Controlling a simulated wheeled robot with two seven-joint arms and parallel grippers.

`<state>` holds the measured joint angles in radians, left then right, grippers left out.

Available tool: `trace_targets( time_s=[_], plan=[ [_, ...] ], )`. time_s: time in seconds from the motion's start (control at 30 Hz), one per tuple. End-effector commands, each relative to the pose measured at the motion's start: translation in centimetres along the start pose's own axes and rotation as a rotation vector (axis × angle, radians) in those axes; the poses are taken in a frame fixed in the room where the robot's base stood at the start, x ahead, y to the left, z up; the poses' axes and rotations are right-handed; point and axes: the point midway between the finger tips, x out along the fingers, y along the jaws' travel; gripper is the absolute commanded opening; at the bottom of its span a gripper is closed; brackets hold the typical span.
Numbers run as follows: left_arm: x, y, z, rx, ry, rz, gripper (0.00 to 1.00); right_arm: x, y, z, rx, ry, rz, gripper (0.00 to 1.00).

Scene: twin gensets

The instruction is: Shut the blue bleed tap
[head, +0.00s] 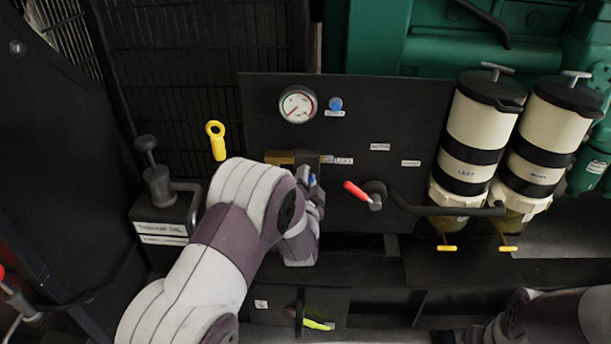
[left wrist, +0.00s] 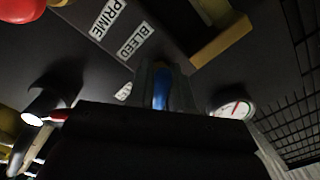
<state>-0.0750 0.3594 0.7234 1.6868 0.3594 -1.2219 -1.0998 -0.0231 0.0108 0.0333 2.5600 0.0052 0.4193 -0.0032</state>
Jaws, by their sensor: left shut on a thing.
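The blue bleed tap (head: 312,180) shows as a small bit of blue at my left gripper (head: 312,187), beside the brass block on the black panel. In the left wrist view blue (left wrist: 160,89) shows between the fingers of the left gripper (left wrist: 162,80). The left gripper is shut on the tap. Its fingers and wrist hide most of the tap, so its angle cannot be told. A label reading BLEED (left wrist: 134,41) is close by in the left wrist view.
The panel (head: 265,215) carries a gauge (head: 297,104), a round blue knob (head: 335,104) and a red-handled lever (head: 356,190). A yellow handle (head: 217,140) stands left of it. Two filter canisters (head: 478,130) (head: 553,130) stand right. A yellow-green handle (head: 319,324) is below.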

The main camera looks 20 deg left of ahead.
Motion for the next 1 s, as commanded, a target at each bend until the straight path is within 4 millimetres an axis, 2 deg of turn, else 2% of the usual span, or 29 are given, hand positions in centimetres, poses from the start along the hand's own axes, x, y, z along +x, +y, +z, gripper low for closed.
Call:
trace_targets(
  time_s=[0.7,1.0],
  plan=[
    [-0.1,0.0,0.0,0.675,-0.001,0.007,0.0,-2.6,0.0,-0.3,0.0,0.0,0.0,0.42],
    [-0.1,0.1,0.1,0.9,0.0,0.007,0.0,-3.4,0.0,-0.4,0.0,0.0,0.0,0.42]
  ],
)
